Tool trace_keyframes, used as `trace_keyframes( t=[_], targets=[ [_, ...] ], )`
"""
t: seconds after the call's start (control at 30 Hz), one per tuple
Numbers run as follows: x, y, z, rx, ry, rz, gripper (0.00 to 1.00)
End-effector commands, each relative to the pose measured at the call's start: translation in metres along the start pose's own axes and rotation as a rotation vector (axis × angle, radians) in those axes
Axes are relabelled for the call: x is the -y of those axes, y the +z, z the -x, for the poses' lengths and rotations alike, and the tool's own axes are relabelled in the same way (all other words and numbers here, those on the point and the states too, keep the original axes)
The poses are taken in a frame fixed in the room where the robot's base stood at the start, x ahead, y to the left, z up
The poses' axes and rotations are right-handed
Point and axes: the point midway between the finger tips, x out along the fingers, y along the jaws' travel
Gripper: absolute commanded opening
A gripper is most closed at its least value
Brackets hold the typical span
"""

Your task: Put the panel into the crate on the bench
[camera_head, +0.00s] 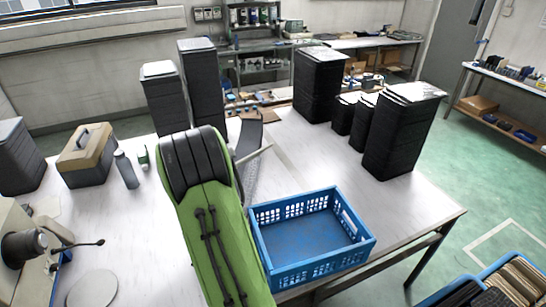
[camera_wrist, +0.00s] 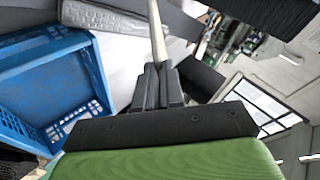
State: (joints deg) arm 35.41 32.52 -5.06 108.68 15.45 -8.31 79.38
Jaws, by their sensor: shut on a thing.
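The panel shows in the wrist view as a thin cream strip (camera_wrist: 155,28), seen nearly edge-on. My gripper (camera_wrist: 158,68) is shut on its near end. In the head view a short cream length of the panel (camera_head: 256,154) sticks out to the right of my green arm, which hides my gripper there. The blue crate (camera_head: 322,264) stands upright on the bench's near edge, to the right of my arm, and looks empty. The crate (camera_wrist: 42,50) is at the left in the wrist view. The panel is outside the crate, beyond its left far corner.
A grey textured piece (camera_head: 251,178) lies on the bench (camera_head: 420,204) beside the crate. Tall dark stacks (camera_head: 398,135) stand at the right and back. A toolbox (camera_head: 86,158) and a grey bottle (camera_head: 126,170) stand at left. Bench between crate and right stacks is clear.

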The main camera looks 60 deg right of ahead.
Motion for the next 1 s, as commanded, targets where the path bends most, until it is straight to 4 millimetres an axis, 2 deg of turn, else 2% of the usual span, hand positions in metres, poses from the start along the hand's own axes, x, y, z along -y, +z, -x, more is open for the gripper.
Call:
trace_keyframes(
  t=[0.03, 0.1, 0.2, 0.33, 0.47, 1.0],
  targets=[
    [-0.004, -0.035, 0.003, -0.051, 0.070, -0.024, 0.00],
    [-0.017, -0.076, 0.007, -0.113, 0.179, -0.058, 0.00],
    [-0.036, -0.121, 0.017, -0.181, 0.309, -0.108, 0.00],
    [-0.053, -0.154, 0.030, -0.232, 0.418, -0.157, 0.00],
    [-0.061, -0.163, 0.034, -0.247, 0.455, -0.174, 0.00],
    [-0.102, -0.138, -0.006, -0.245, 0.456, -0.172, 0.00]
  ],
)
